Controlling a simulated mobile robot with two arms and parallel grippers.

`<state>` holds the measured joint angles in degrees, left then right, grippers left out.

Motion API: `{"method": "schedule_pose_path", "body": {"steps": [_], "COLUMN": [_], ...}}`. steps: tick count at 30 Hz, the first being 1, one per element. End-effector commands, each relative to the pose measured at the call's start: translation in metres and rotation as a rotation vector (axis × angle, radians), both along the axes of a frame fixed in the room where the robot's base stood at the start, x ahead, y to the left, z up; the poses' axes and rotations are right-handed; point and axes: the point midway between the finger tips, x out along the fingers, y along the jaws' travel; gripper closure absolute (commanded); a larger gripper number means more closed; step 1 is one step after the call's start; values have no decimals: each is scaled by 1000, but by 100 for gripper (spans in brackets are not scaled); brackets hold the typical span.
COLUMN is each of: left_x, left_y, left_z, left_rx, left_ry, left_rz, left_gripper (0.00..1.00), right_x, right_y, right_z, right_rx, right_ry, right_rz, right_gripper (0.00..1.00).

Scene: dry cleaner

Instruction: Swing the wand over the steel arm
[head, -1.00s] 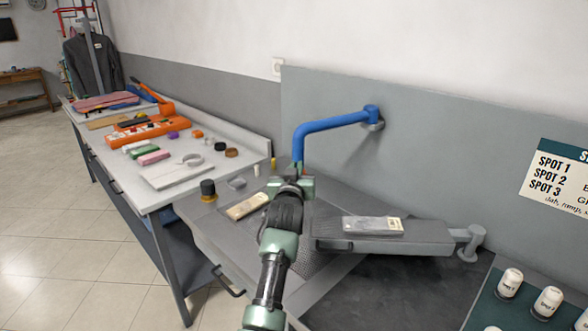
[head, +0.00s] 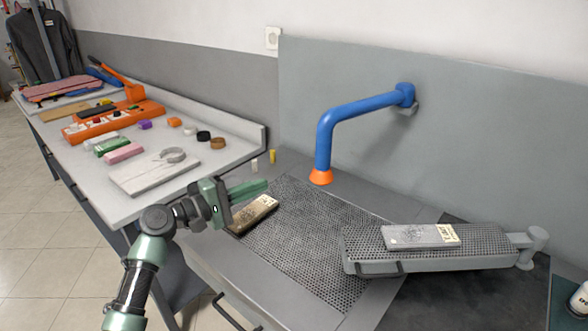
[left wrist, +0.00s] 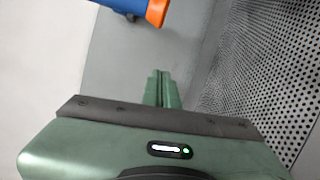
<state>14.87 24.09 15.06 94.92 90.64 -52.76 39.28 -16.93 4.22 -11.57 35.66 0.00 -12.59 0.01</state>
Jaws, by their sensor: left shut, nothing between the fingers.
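The wand (head: 345,112) is a blue bent pipe on a wall mount, with an orange nozzle (head: 321,177) pointing down over the perforated board. The nozzle also shows at the top of the left wrist view (left wrist: 157,12). The steel arm (head: 485,247), a grey perforated board on a post, lies to the right, not under the nozzle. A grey labelled swatch (head: 420,236) lies on it. My left gripper (head: 265,187) is shut and empty, left of the nozzle and apart from it; its fingertips also show in the left wrist view (left wrist: 162,75). My right gripper is out of view.
A perforated work surface (head: 310,240) lies below the wand, with a beige swatch (head: 254,213) at its left. A white table (head: 90,170) at left holds an orange tray (head: 115,120) and several small items. The wall panel (head: 480,150) stands behind.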

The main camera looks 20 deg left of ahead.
Motion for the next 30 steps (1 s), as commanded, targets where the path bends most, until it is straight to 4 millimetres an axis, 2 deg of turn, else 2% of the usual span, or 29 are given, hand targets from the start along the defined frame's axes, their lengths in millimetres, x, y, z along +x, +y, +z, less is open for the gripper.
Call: {"method": "schedule_pose_path", "body": {"steps": [4, 8, 21, 24, 30], "left_x": [-10, -2, 68, 61, 53], "left_y": [-3, -10, -65, -80, -97], "left_z": [7, 11, 16, 20, 21], "left_rx": [-59, -68, -66, -63, -62], "left_ry": [8, 7, 7, 7, 7], "left_rz": [-45, -50, -49, -49, -47], "left_gripper": [100, 100, 100, 100, 100], "right_x": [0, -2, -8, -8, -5], "right_y": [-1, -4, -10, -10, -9], "right_z": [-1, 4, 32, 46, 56], "right_rx": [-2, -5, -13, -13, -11], "right_ry": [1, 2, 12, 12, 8], "right_rz": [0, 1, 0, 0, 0], "right_gripper": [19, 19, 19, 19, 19]}}
